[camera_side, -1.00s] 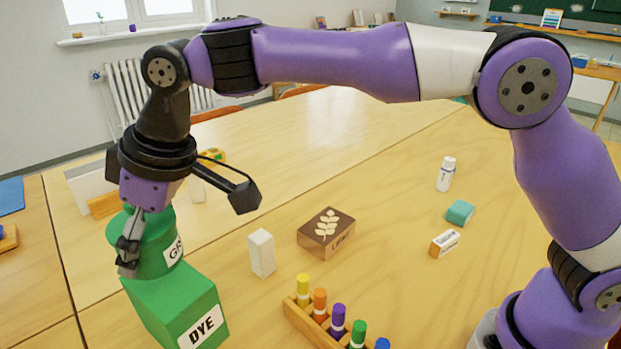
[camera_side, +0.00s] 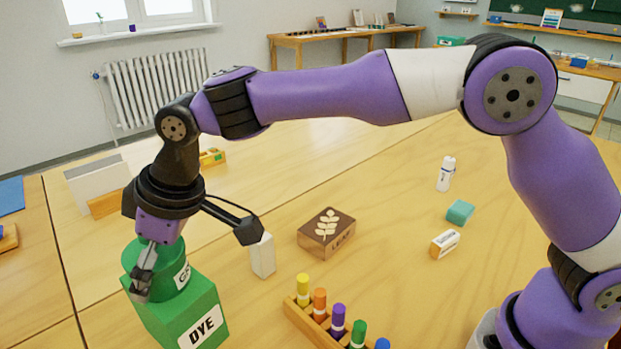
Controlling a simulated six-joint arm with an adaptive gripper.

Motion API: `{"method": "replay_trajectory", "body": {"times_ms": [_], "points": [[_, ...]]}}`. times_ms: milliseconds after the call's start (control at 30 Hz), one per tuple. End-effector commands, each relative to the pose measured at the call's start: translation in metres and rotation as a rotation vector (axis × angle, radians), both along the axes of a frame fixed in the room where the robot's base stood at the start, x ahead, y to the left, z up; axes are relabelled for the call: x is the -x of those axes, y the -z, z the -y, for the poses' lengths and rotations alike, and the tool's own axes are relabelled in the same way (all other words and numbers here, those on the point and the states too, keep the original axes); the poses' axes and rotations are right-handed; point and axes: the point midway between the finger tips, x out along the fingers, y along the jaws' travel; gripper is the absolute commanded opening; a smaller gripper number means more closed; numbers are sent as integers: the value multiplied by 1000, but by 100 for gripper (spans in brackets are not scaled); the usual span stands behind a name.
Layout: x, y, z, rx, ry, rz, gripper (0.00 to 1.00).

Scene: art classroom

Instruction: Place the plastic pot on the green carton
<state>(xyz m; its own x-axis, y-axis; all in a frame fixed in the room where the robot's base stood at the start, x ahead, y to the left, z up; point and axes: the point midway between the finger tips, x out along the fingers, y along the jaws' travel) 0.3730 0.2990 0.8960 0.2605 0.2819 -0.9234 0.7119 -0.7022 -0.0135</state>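The green plastic pot (camera_side: 172,277), with a white label reading "G" and partly hidden letters, is upright at the top of the green carton. The green carton (camera_side: 180,325) is marked "DYE" and stands on the table at the lower left. The pot's base overlaps the carton's top; I cannot tell for sure whether it rests fully on it. My gripper (camera_side: 143,281) points down at the pot's near left side, its fingers shut on the pot's wall. The fingers hide part of the pot's left side.
A white block (camera_side: 262,256) stands close to the right of my gripper, with a brown leaf-marked box (camera_side: 326,233) beyond it. A wooden rack (camera_side: 300,318) of coloured markers is at the front. A white bottle (camera_side: 446,174), teal block (camera_side: 460,212) and small carton (camera_side: 445,243) lie further right.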

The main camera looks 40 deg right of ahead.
Motion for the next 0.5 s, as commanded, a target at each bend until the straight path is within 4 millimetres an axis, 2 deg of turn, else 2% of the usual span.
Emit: {"method": "replay_trajectory", "body": {"times_ms": [300, 367, 500], "points": [[0, -4, 0, 0, 0, 0, 100], [1, -9, 2, -1, 0, 1, 100], [8, -35, 9, -2, 1, 3, 100]]}}
